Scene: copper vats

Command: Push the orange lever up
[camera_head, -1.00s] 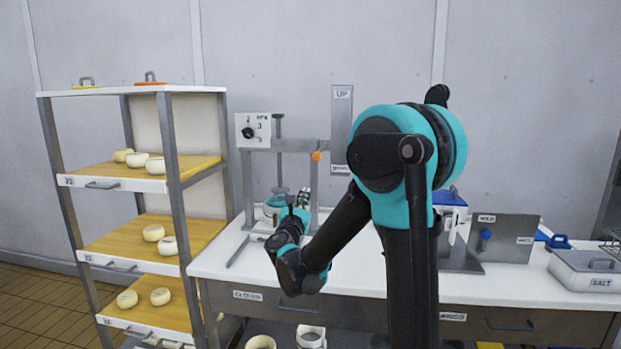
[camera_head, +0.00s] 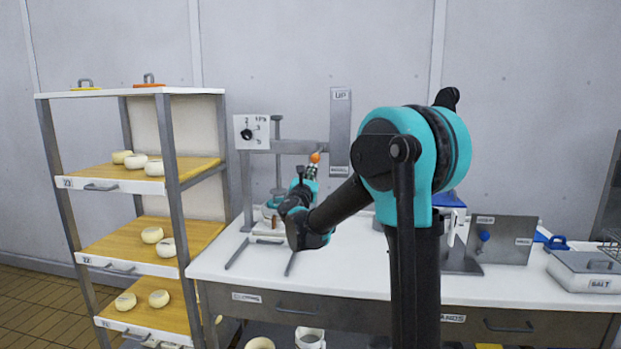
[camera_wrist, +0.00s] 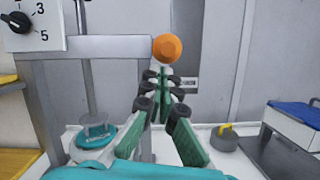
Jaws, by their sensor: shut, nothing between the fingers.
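The orange lever knob (camera_head: 315,158) sits on the right side of the grey press frame (camera_head: 285,146), in front of a grey plate marked UP at its top (camera_head: 340,130). The knob also shows in the wrist view (camera_wrist: 167,48), just beyond my fingertips. My gripper (camera_wrist: 163,80) is shut and empty, with its green and black fingers pointing at the underside of the knob. In the head view my gripper (camera_head: 313,172) is just below the knob. I cannot tell whether it touches. The lever's arm behind the knob is mostly hidden.
A dial box (camera_head: 251,132) is on the press's left. A teal-rimmed vessel (camera_wrist: 95,137) stands under the press plunger. A shelf rack with cheeses (camera_head: 140,180) stands at left. The worktop (camera_head: 350,262) is clear at front centre; a SALT container (camera_head: 590,268) is at right.

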